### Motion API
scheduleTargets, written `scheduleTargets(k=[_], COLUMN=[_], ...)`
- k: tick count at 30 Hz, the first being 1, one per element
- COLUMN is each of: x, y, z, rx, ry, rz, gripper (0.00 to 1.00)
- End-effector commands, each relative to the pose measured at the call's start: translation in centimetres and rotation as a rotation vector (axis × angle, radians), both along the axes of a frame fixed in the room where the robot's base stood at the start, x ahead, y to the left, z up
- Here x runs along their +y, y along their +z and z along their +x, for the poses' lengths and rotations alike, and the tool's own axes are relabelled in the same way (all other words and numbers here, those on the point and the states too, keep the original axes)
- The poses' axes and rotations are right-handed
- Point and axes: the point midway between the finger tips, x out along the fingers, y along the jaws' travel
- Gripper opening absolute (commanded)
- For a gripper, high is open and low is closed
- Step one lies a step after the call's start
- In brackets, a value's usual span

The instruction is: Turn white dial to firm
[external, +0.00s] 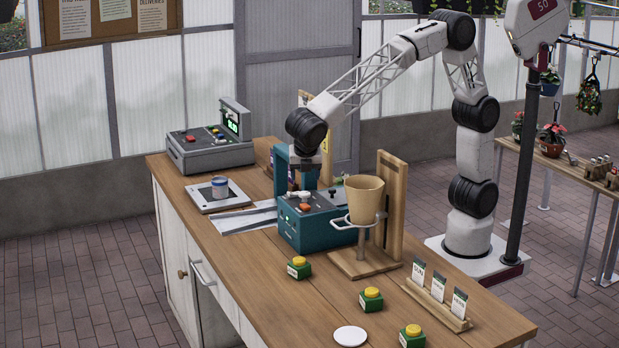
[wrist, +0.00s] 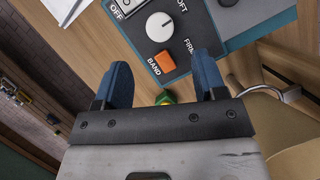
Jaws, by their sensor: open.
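The white dial (wrist: 160,26) is round, on the grey top panel of a teal machine (external: 320,227). In the wrist view the words OFF, SOFT (partly cut off) and FIRM stand around it. Its pointer line is too small to read surely. An orange button (wrist: 162,62) marked BAND sits just below the dial. My gripper (wrist: 163,75) is open and empty, its two blue fingers apart on either side of the orange button, short of the dial in the picture. In the external view my gripper (external: 300,178) is over the machine's back left part.
A tan pot (external: 363,198) in a ring on a wooden stand is close right of the machine. A scale (external: 218,196) with a tin and a cash register (external: 208,152) are at left.

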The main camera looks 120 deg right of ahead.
Motion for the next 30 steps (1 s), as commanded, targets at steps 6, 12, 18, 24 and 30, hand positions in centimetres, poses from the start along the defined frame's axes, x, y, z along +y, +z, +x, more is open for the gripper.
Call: scheduleTargets(k=[6, 12, 18, 24, 30], x=[0.0, 0.0, -0.4, -1.2, -2.1], y=[0.0, -0.1, -1.1, -3.1, -5.3], z=[0.0, 0.0, -0.2, -0.5, -0.8], rx=[-0.001, 0.000, 0.000, 0.001, 0.000], ry=[0.001, 0.001, 0.000, 0.000, 0.000], rz=[0.000, 0.000, 0.000, 0.000, -0.001], gripper=[0.65, 0.65, 0.65, 0.65, 0.65])
